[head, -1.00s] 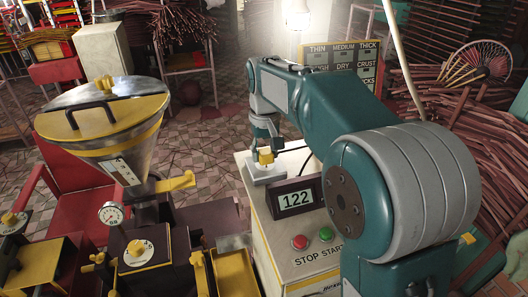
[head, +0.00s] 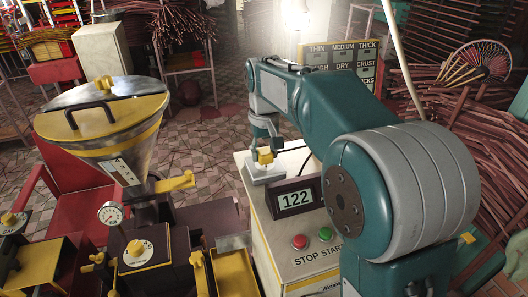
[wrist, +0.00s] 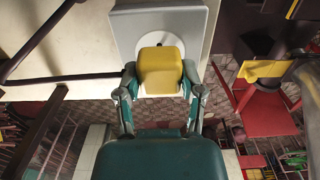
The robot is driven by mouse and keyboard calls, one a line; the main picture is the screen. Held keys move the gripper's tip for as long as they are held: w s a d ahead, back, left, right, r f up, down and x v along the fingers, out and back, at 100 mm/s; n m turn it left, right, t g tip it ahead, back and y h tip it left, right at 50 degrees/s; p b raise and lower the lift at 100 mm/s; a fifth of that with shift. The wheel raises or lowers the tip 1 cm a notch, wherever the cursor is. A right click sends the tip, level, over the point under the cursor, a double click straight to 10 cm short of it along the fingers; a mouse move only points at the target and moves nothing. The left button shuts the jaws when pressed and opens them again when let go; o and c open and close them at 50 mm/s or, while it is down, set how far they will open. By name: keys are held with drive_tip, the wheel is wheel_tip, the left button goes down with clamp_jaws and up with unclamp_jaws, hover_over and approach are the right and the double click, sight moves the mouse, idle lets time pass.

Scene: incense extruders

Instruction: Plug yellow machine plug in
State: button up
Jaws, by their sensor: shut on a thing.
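The yellow plug (head: 265,156) stands at the white socket block (head: 262,172) on the far left corner of the control box. My gripper (head: 264,146) reaches down onto the plug from above and is shut on it. In the wrist view the yellow plug (wrist: 161,70) sits between the two fingers of my gripper (wrist: 160,88), in front of the round white socket face (wrist: 164,40). Whether the plug is fully seated cannot be told, as its prongs are hidden.
The control box has a display (head: 296,198) reading 122, a red stop button (head: 300,242) and a green start button (head: 325,234). A yellow-lidded hopper machine (head: 100,110) stands at left. A red chair (head: 72,195) is behind it. Incense bundles (head: 450,130) fill the right.

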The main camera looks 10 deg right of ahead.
drive_tip(key=shift+f, duration=0.45)
drive_tip(key=o, duration=1.1)
drive_tip(key=shift+o, duration=0.2)
wheel_tip(320, 180, up, 12)
drive_tip(key=shift+a+f, duration=0.1)
drive_tip(key=shift+f, duration=0.05)
